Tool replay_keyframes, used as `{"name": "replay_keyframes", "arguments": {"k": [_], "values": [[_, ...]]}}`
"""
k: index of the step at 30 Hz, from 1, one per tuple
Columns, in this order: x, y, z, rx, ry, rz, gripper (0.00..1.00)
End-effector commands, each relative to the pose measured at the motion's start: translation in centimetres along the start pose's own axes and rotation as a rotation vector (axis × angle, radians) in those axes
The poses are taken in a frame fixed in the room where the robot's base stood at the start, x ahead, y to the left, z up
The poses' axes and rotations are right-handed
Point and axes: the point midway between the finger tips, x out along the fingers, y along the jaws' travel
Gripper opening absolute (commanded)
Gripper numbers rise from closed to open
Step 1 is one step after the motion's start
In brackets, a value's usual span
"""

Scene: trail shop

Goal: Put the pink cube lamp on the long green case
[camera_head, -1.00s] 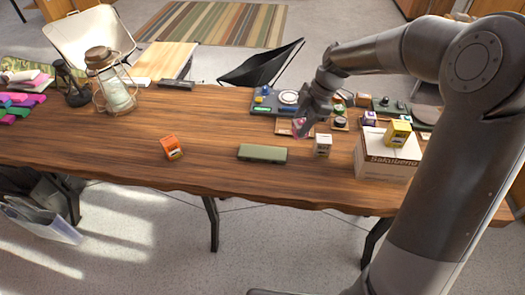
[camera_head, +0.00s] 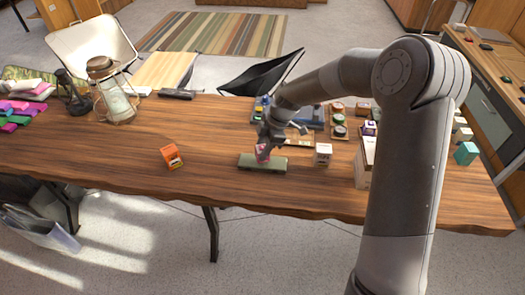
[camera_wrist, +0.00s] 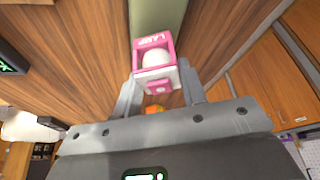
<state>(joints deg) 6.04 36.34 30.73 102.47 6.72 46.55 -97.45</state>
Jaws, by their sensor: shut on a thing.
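The pink cube lamp (camera_head: 263,154) is a small pink box with a white bulb, held by my gripper (camera_head: 265,145). In the wrist view the lamp (camera_wrist: 155,62) sits between my two fingers (camera_wrist: 158,88), its printed face up in the picture. The long green case (camera_head: 276,166) lies flat on the wooden table. It also shows in the wrist view (camera_wrist: 158,15) as a green strip beyond the lamp. The lamp is over the case's left-middle part in the head view. I cannot tell whether it touches the case top.
An orange lamp box (camera_head: 172,156) stands to the left of the case, a white box (camera_head: 323,153) to its right. A lantern (camera_head: 115,100) stands at the far left.

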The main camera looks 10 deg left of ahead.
Motion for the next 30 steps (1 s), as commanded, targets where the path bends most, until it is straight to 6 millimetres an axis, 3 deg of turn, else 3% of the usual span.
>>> {"name": "replay_keyframes", "arguments": {"k": [3, 13, 14, 21, 30], "values": [[1.23, -0.01, 0.47, -0.001, 0.001, -0.001, 0.14], [1.48, 0.0, 0.61, 0.0, 0.001, 0.0, 0.14], [1.48, 0.0, 0.61, 0.0, 0.0, 0.0, 0.39], [1.44, 0.0, 0.61, 0.0, 0.0, 0.0, 0.59], [1.16, 0.0, 0.49, -0.001, 0.0, 0.001, 0.6]]}}
